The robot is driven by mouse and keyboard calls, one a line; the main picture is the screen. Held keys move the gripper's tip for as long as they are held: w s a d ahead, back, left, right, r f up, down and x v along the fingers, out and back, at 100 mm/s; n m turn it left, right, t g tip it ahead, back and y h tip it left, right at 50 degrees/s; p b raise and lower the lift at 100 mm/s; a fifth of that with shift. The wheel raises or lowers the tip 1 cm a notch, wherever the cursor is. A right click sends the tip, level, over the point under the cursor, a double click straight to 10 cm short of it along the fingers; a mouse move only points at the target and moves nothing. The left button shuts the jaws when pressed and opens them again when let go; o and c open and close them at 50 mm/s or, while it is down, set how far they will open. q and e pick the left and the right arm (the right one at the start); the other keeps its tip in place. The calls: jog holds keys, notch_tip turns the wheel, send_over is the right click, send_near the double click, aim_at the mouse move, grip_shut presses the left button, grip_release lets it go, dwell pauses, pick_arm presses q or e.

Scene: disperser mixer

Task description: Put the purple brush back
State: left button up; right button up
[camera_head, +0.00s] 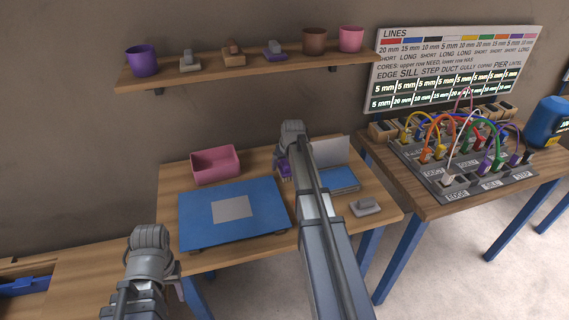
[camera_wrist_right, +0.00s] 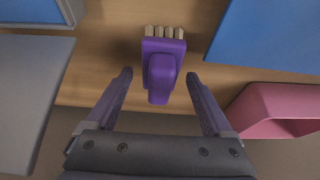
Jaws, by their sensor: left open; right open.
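The purple brush (camera_wrist_right: 163,72) lies on the wooden table in the right wrist view, its pale bristles pointing away from my right gripper. My right gripper (camera_wrist_right: 160,88) is open, with one finger on each side of the brush handle and a gap on both sides. In the head view my right gripper (camera_head: 284,170) is over the back of the table, and my arm hides most of that spot. My left gripper (camera_head: 176,283) is open at the table's front left; its fingers are mostly hidden by the wrist.
A wall shelf (camera_head: 210,68) holds a purple cup (camera_head: 141,60), a brown cup (camera_head: 314,41), a pink cup (camera_head: 351,39) and several small brush-like items. A pink box (camera_head: 215,165), blue mat (camera_head: 200,225), laptop-like device (camera_head: 335,178) and grey block (camera_head: 365,207) are on the table. A cable panel (camera_head: 465,150) stands right.

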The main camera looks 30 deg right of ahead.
aim_at(287, 175)
jog(key=d+p+v, duration=0.1)
jog(key=p+v, duration=0.7)
jog(key=v, duration=0.1)
jog(key=shift+a+r, duration=0.3)
jog(key=shift+a, duration=0.15)
jog(key=shift+s, duration=0.1)
jog(key=s+a+f+n+g+y, duration=0.15)
jog(key=s+a, duration=0.25)
jog(key=a, duration=0.6)
jog(key=s+a+n+g+h, duration=0.1)
jog(key=s+a+n, duration=0.15)
jog(key=a, duration=0.75)
jog(key=s+a+n+g, duration=0.2)
jog(key=s+a, duration=1.4)
jog(key=s, duration=0.1)
jog(key=shift+s+n, duration=0.25)
jog(key=shift+n, duration=0.05)
